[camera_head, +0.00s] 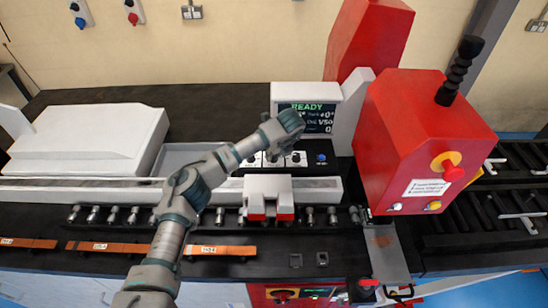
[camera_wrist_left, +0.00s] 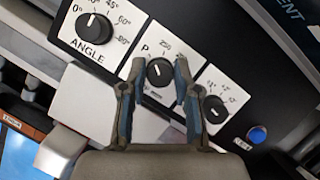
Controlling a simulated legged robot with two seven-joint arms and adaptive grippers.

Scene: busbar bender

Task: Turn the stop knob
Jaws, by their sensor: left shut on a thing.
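My left gripper (camera_wrist_left: 159,68) has its two fingers on either side of the middle black knob (camera_wrist_left: 160,73) and is shut on it. The knob sits on a white dial plate marked 250; the fingers hide most of its label, so I cannot read whether it says stop. To its left is the knob marked ANGLE (camera_wrist_left: 93,27), to its right a third knob (camera_wrist_left: 214,110). In the head view my left arm reaches over the dial panel (camera_head: 297,158) below the display. The arm hides the gripper's fingers there. My right gripper is not in view.
A blue button (camera_wrist_left: 257,134) is right of the dials. A red machine head (camera_head: 425,130) with a black lever stands to the right. A white-and-red block (camera_head: 268,192) sits before the panel. Copper bars (camera_head: 108,247) lie along the front.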

